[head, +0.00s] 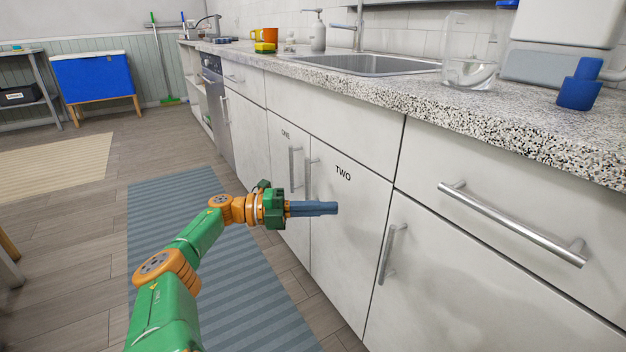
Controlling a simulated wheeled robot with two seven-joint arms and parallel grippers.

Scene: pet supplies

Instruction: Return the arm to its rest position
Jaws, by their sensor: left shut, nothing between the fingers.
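My left arm (185,245), green and orange, reaches in from the lower left over the blue striped mat. My left gripper (335,208) has blue-grey fingers, shut with nothing between them. It points right, in front of the white cabinet door marked TWO (345,235). I cannot tell whether the fingertips touch that door. The door marked ONE (283,180) is just left of it, and both doors look closed. My right gripper is not in view.
Metal handles (510,225) stick out from the cabinets. A blue bin (95,78) stands far left.

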